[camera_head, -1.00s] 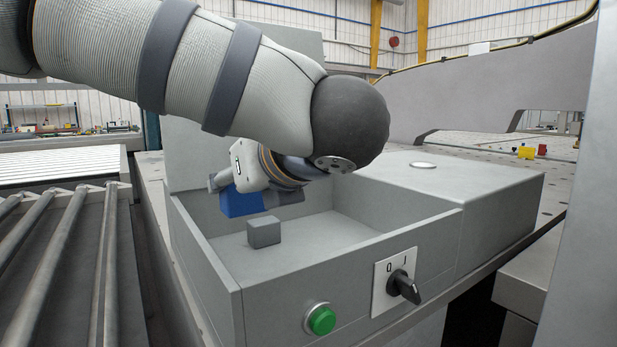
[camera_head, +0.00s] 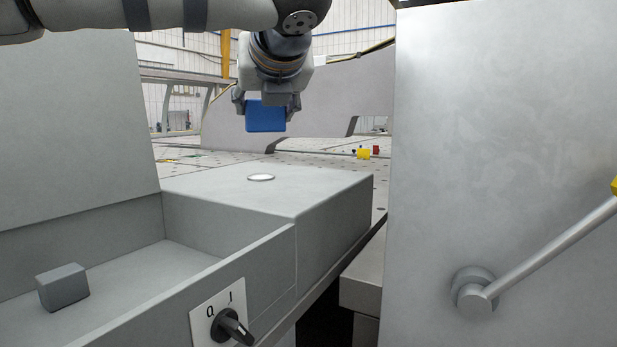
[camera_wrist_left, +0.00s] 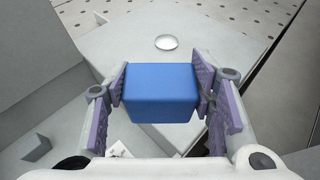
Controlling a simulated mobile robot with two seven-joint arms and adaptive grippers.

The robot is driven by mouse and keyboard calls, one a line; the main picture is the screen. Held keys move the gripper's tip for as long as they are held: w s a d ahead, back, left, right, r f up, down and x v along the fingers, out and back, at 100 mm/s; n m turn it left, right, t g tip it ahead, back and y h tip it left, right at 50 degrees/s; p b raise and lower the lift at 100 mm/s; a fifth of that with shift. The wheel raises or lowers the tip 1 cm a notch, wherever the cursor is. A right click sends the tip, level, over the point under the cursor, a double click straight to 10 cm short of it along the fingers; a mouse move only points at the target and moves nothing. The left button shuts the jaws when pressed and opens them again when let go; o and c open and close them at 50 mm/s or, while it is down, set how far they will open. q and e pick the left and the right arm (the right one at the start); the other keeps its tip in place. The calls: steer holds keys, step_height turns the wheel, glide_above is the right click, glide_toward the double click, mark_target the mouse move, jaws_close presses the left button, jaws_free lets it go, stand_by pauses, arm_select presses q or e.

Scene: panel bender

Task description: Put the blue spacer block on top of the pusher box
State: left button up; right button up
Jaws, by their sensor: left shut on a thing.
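The blue spacer block (camera_head: 265,116) is held between the fingers of my left gripper (camera_head: 266,108), which points down. The block hangs in the air above the pusher box (camera_head: 270,197), with a clear gap beneath it. In the left wrist view the blue block (camera_wrist_left: 161,92) sits between both finger pads of my left gripper (camera_wrist_left: 163,95). The grey flat top of the pusher box (camera_wrist_left: 137,57) shows behind it with a round light disc. My right gripper is not in view.
A grey tray (camera_head: 130,270) with a small grey block (camera_head: 62,287) in it adjoins the pusher box. A rotary switch (camera_head: 229,327) is on its front. A tall grey panel with a handle bar (camera_head: 550,245) stands at right. Small yellow and red pieces (camera_head: 366,153) lie on the table behind.

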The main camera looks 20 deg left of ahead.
arm_select(q)
steer(key=w+a+f, duration=0.2)
steer(key=w+f, duration=0.1)
steer(key=w+a+f, duration=0.2)
steer(key=w+f, duration=0.1)
steer(key=w, duration=0.1)
steer(key=w+a+f, duration=0.3)
steer(key=w, duration=0.1)
steer(key=shift+f, duration=0.1)
steer(key=shift+w+a+f, duration=0.1)
steer(key=shift+w+f, duration=0.05)
steer(key=shift+f, duration=0.75)
steer(key=shift+w+f, duration=0.1)
steer(key=shift+f, duration=0.8)
steer(key=shift+f, duration=0.15)
steer(key=o, duration=1.2)
steer(key=shift+s+d+r, duration=0.2)
steer(key=shift+d+r, duration=0.05)
steer(key=shift+r, duration=0.05)
steer(key=v, duration=1.1)
steer(key=shift+s+d+r, duration=0.1)
steer(key=shift+s+r, duration=0.05)
steer(key=shift+s, duration=0.05)
